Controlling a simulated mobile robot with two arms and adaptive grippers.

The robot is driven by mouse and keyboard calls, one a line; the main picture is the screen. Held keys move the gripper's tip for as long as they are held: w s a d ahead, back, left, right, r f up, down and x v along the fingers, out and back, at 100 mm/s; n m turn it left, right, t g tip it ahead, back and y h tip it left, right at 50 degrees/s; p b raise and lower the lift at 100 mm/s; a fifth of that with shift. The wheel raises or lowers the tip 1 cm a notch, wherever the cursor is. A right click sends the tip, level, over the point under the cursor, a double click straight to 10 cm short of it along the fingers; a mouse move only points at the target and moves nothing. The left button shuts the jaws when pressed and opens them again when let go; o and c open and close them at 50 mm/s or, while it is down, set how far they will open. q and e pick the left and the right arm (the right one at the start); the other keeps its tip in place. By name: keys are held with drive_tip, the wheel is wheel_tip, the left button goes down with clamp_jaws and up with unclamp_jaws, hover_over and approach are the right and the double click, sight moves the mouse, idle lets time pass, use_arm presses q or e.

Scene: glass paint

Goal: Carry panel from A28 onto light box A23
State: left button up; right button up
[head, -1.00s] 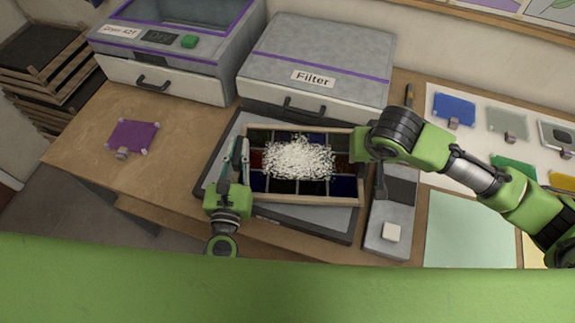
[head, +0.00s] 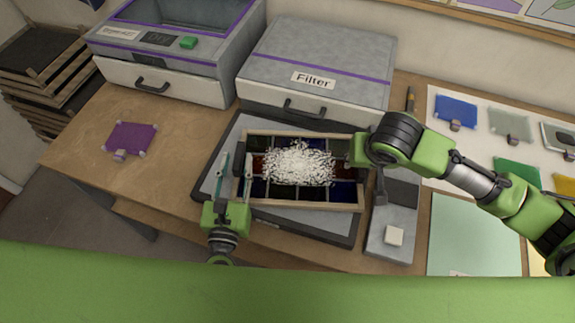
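The panel (head: 300,201) is a wooden-framed sheet of dark coloured glass panes with a heap of white grains on its middle. It lies flat over a grey, dark-edged slab (head: 215,190), which looks like the light box; its label is not visible. My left gripper (head: 235,168) is at the panel's left end with its fingers spread, one outside the frame and one over its near-left part. Whether it touches the frame is unclear. My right gripper (head: 370,170) is at the panel's right end; its wrist hides the fingers' hold.
A grey box labelled Filter (head: 315,60) and a dryer with a green button (head: 188,43) stand behind. A purple piece (head: 131,138) lies on the table at left. A grey tray (head: 392,215) is close on the right, with coloured samples (head: 456,110) beyond.

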use_arm(q)
drive_tip(key=s, duration=0.9)
drive_tip(key=shift+s, duration=0.15)
use_arm(e)
drive_tip(key=shift+r, duration=0.15)
drive_tip(key=v, duration=1.2)
drive_tip(key=shift+s, duration=0.1)
drive_tip(key=shift+f, duration=0.2)
